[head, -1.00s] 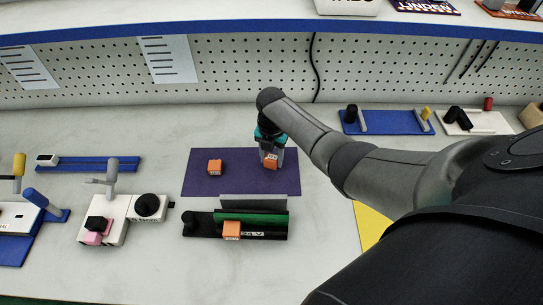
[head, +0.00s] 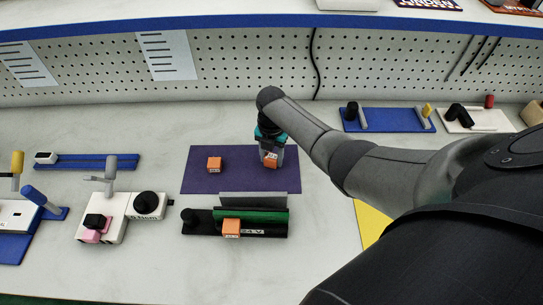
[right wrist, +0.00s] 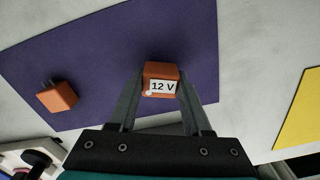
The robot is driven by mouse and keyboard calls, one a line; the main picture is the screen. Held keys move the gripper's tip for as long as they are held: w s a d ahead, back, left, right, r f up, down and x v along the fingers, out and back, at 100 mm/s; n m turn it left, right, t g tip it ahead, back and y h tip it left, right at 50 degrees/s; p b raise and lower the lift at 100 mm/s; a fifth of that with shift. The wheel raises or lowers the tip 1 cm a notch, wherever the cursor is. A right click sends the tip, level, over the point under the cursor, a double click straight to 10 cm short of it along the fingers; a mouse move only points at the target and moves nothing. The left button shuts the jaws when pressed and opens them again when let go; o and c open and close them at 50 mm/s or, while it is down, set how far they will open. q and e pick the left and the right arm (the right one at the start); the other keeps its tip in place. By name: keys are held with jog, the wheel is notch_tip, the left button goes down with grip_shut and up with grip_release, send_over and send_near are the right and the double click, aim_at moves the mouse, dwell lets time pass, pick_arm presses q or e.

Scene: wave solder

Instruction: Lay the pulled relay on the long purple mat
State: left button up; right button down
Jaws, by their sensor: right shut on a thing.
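The long purple mat (head: 235,183) lies on the bench and also shows in the right wrist view (right wrist: 110,45). My right gripper (head: 270,160) is shut on an orange relay (head: 270,163) over the right part of the mat. In the right wrist view this relay (right wrist: 161,72) sits between the fingertips, its white label reading "12 V". I cannot tell whether it touches the mat. Another orange relay (head: 214,165) lies on the mat's left part, also in the wrist view (right wrist: 58,96). My left gripper is not in view.
A black fixture with a green strip (head: 250,217) stands in front of the mat and holds an orange relay (head: 231,228) marked 24 V. A white device with a black knob (head: 148,205) stands left. A yellow mat (head: 368,222) lies right, partly behind my arm.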

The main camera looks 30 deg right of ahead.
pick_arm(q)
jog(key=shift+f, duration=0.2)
pick_arm(e)
jog(key=shift+f, duration=0.25)
jog(key=shift+c, duration=1.3)
grip_release()
